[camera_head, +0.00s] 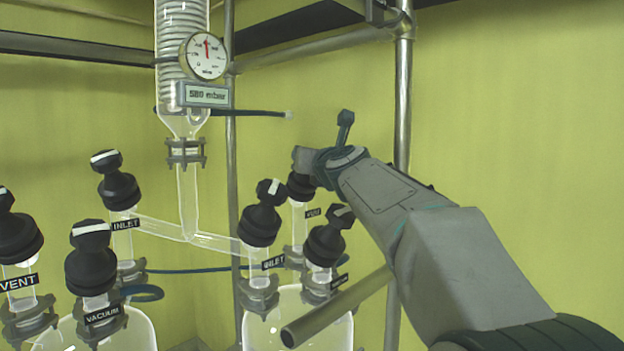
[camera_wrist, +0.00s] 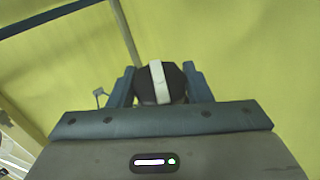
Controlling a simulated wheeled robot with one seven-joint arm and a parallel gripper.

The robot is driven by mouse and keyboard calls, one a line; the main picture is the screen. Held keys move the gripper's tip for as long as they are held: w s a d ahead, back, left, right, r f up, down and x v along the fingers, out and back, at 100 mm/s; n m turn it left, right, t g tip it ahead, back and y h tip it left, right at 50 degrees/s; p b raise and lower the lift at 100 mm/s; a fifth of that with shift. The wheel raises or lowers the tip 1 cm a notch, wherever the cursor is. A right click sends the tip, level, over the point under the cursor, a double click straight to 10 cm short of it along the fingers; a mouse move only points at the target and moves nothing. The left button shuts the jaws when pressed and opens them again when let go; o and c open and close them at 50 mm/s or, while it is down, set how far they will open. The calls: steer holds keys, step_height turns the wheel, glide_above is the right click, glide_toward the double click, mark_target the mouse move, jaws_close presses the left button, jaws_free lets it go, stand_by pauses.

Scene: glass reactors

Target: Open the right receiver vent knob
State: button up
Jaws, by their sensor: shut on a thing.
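The right receiver vent knob (camera_head: 300,187) is black and stands at the back of the right receiver's valves, its top hidden by my gripper (camera_head: 308,162). A small tag below it is only partly readable. In the wrist view the knob (camera_wrist: 176,82) sits between the two blue-grey fingers of my gripper (camera_wrist: 160,88), and its white stripe runs nearly upright in the picture. My gripper is shut on the knob, coming from the upper right.
The right receiver's inlet knob (camera_head: 260,222) and another knob (camera_head: 325,244) stand close by in front. The left receiver's vacuum knob (camera_head: 90,270) is further left. A metal post (camera_head: 403,110) rises behind my arm. A gauge (camera_head: 205,56) hangs on the glass column.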

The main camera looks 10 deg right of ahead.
steer(key=shift+d+f+n+y+b, duration=0.1)
steer(key=shift+f+n+y+b, duration=0.05)
steer(key=shift+n+y+b, duration=0.7)
steer(key=shift+f+n+y+b, duration=0.1)
steer(key=shift+n+y+b, duration=0.65)
steer(key=shift+b, duration=0.15)
steer(key=shift+r+n+g+y+b, duration=0.1)
steer(key=shift+n+g+y+b, duration=0.3)
steer(key=shift+n+y, duration=0.7)
steer(key=n+g+y, duration=0.1)
steer(key=n+g+y+p, duration=0.1)
steer(key=n+y, duration=0.1)
steer(key=shift+r, duration=0.3)
steer(key=shift+n+g+y+p, duration=1.1)
steer(key=shift+n+p, duration=0.25)
steer(key=shift+n, duration=0.25)
steer(key=shift+f, duration=0.15)
steer(key=o, duration=1)
steer(key=shift+a+f, duration=0.1)
steer(key=shift+a, duration=0.1)
